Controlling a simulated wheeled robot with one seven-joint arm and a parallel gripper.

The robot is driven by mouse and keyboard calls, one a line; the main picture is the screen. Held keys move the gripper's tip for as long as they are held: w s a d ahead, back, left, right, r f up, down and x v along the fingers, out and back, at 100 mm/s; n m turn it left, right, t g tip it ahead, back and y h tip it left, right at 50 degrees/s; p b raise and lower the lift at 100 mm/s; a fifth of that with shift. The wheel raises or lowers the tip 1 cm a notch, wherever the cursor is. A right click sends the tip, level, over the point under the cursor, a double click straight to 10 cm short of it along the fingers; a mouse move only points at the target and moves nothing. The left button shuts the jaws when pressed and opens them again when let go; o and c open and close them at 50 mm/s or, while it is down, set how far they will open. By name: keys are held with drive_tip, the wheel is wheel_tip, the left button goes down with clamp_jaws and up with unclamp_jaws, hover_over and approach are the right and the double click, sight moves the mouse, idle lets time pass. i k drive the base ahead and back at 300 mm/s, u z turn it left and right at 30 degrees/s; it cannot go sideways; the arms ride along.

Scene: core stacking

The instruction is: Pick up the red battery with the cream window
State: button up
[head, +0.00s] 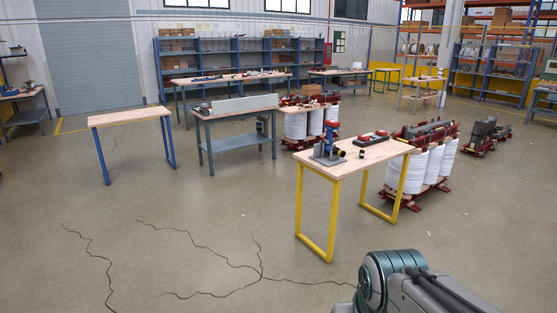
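A red and dark object (372,138) lies on the yellow-legged table (385,153) right of the middle. It may be the red battery, but it is too small to show a cream window. My arm shows at the bottom right, well in front of the table. My gripper is not in view.
White coil units with red frames (422,167) stand close behind and right of the yellow-legged table. A blue-legged table (130,116) and a grey workbench (232,141) are to the left. The cracked concrete floor in front is clear.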

sight(330, 123)
drive_tip(key=i, duration=1.85)
drive_tip(key=z, duration=0.4)
drive_tip(key=i, duration=2.4)
drive_tip(key=z, duration=0.4)
